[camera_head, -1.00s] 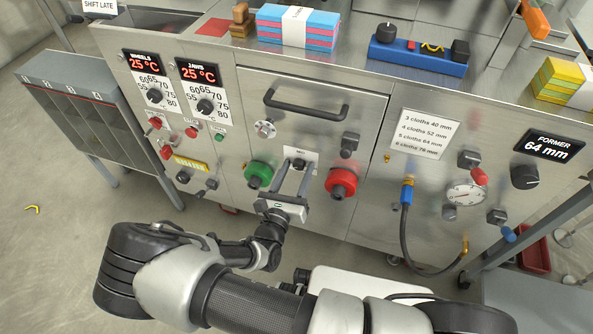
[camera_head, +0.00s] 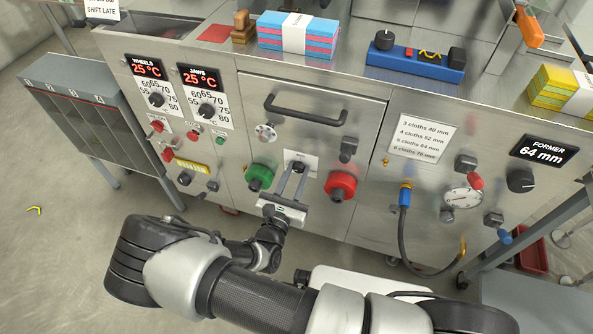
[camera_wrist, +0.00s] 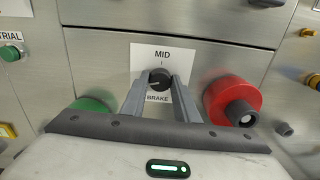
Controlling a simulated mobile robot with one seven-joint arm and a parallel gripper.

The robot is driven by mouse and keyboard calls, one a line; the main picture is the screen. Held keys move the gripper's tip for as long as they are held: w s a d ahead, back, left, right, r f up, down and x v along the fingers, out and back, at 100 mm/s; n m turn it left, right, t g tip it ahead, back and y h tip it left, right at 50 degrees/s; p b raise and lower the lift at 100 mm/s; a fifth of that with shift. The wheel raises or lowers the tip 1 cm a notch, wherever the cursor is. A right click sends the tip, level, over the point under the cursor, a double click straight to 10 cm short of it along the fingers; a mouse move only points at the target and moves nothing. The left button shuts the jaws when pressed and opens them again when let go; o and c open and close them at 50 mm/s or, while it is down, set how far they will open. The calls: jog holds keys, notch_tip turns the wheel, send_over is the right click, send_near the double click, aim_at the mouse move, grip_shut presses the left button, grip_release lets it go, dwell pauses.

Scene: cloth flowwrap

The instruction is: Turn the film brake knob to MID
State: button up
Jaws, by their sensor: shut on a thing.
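The film brake knob is a small black knob (camera_wrist: 158,78) on a white label plate (camera_wrist: 187,58) that reads MID above and BRAKE below. A light pointer line on the knob points to the left in the wrist view, away from the MID mark. The fingers hide parts of the label's lower half.
A drawer handle (camera_head: 305,110) juts out above. A hose (camera_head: 404,230) hangs at the right. The floor at the left is mostly open.

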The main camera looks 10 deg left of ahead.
jog(key=m+p, duration=0.2)
jog(key=m, duration=0.3)
jog(key=shift+r+m, duration=0.1)
jog(key=shift+m, duration=0.2)
jog(key=m+p, duration=0.2)
jog(key=m, duration=0.3)
jog(key=m+p, duration=0.2)
jog(key=m, duration=0.3)
jog(key=shift+m, duration=0.4)
jog(key=shift+m+p, duration=0.6)
jog(key=shift+m, duration=1.7)
jog(key=o, duration=1.1)
jog(key=shift+c, duration=0.2)
